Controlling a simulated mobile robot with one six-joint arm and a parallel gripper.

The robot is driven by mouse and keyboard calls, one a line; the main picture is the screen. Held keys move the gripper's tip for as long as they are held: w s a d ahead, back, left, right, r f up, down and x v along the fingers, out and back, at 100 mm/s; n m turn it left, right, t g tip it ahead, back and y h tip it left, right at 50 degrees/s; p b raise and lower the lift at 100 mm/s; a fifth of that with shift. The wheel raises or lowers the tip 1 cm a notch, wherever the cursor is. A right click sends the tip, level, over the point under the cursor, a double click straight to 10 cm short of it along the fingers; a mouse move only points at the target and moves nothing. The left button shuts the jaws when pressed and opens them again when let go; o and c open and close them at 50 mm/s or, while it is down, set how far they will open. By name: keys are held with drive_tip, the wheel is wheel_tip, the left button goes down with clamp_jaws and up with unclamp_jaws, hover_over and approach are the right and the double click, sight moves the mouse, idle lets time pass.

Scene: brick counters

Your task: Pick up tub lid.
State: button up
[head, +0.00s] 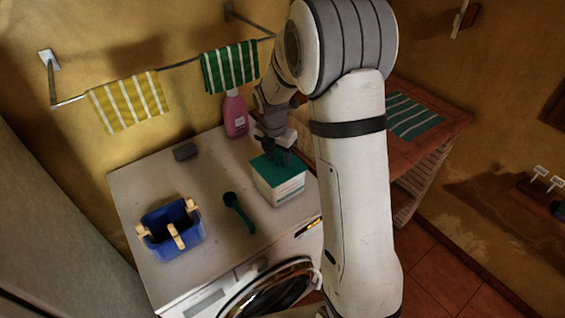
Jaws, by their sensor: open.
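The tub (279,187) is a white box with a green label, standing on top of the white washing machine near its right edge. Its teal-green lid (266,166) sits on top of it. My gripper (277,150) is just above the lid at its back part, pointing down. It is open, but its fingertips are dark and small, so I cannot tell whether they touch the lid. My arm hides part of the area to the right of the tub.
A green scoop (238,211) lies left of the tub. A blue basket with clothes pegs (172,233) stands further left. A pink bottle (235,115) and a dark grey block (185,151) are at the back. Striped towels (130,101) hang on a wall rail.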

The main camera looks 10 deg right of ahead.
drive_tip(key=shift+c, duration=0.4)
clamp_jaws()
